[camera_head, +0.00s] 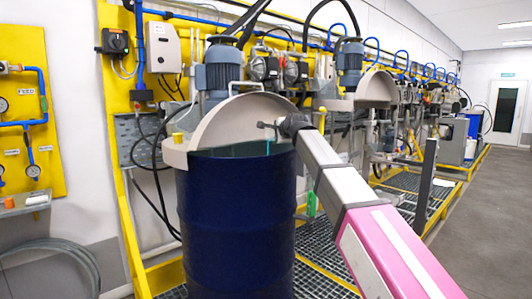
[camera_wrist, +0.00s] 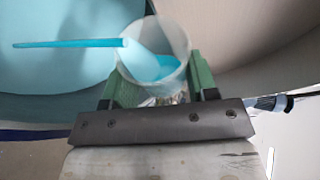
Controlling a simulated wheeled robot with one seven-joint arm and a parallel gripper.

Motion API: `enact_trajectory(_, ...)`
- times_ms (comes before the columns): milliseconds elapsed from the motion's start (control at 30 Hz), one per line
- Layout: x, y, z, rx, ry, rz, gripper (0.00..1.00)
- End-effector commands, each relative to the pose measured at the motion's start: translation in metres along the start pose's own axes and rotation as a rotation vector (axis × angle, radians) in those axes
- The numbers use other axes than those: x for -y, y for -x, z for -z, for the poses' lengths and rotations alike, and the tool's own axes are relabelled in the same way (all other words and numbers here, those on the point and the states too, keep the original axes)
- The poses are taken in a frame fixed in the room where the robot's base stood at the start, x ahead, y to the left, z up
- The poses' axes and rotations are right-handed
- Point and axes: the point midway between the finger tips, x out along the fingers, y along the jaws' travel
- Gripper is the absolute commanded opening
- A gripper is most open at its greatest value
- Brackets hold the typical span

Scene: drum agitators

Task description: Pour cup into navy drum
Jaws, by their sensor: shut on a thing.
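The navy drum (camera_head: 235,225) stands upright left of centre in the head view, its top partly covered by a cream lid. My gripper (camera_head: 288,125) is at the drum's right rim, under the raised part of the lid. In the wrist view my gripper (camera_wrist: 160,84) has its green fingers shut on either side of a clear cup (camera_wrist: 177,38). The cup is tilted and holds blue liquid. A blue stream (camera_wrist: 70,43) leaves its lip toward the drum's inside, where light blue liquid (camera_wrist: 50,75) shows. A thin cyan streak also shows over the drum's opening in the head view (camera_head: 268,147).
The cream lid (camera_head: 240,118) rises close behind my gripper. A grey-blue motor (camera_head: 222,70) stands above the drum. A second agitator station (camera_head: 350,65) stands behind to the right. Yellow rails and grating surround the drum. The grey floor (camera_head: 475,225) at the right is clear.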

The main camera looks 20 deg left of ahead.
Motion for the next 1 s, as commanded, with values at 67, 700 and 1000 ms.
enact_trajectory(67, 0.0001, 0.0005, -0.0008, -0.003, 0.008, 0.003, 0.29)
enact_trajectory(700, 0.0021, 0.0019, -0.0028, -0.025, 0.071, 0.029, 0.29)
enact_trajectory(1000, 0.0030, 0.0026, -0.0039, -0.034, 0.099, 0.041, 0.29)
